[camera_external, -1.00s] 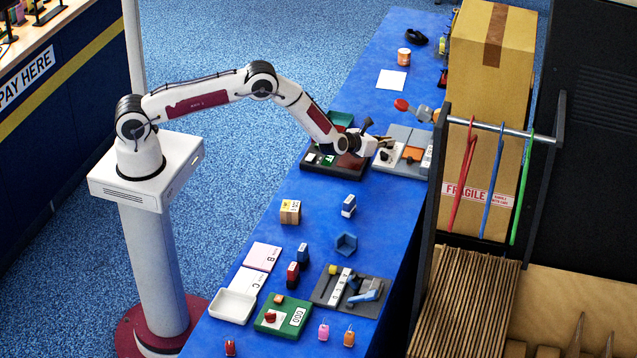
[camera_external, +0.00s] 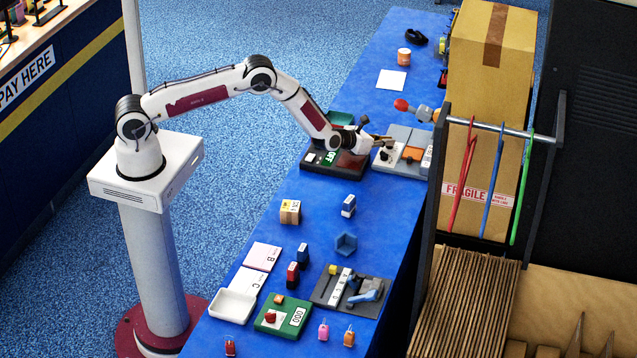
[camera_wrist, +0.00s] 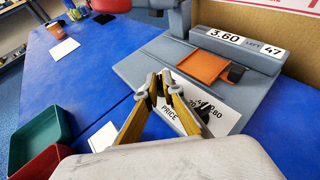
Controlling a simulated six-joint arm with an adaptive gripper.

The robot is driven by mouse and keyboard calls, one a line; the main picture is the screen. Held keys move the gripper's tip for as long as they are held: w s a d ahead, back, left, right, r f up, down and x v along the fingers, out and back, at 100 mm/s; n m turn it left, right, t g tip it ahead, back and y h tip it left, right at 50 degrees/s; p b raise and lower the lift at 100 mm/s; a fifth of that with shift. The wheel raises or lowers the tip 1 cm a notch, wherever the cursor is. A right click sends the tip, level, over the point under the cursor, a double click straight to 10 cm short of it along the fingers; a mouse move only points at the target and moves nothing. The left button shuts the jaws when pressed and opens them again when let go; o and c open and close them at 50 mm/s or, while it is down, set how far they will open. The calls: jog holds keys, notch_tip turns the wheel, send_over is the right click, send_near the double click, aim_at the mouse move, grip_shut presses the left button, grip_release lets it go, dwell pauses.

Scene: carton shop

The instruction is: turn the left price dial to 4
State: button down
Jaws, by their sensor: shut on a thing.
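A black dial (camera_wrist: 205,107) shows on the plate, right of my fingers. My gripper (camera_wrist: 157,86) is over the plate's left part, its yellow fingers close together on a small dial, mostly hidden between the tips. The dial's setting cannot be read. In the external view my gripper (camera_external: 388,143) is at the machine.
An orange pad (camera_wrist: 203,66) is on the machine. A dark red and green tray (camera_wrist: 38,135) is close by on the left. A tall cardboard carton (camera_external: 490,60) and a rack with coloured hangers (camera_external: 495,190) stand right of the table.

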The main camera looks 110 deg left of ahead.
jog(key=c, duration=2.2)
grip_release()
jog(key=shift+r, duration=0.1)
jog(key=shift+s+d, duration=0.1)
jog(key=shift+d, duration=0.05)
jog(key=shift+v, duration=5.8)
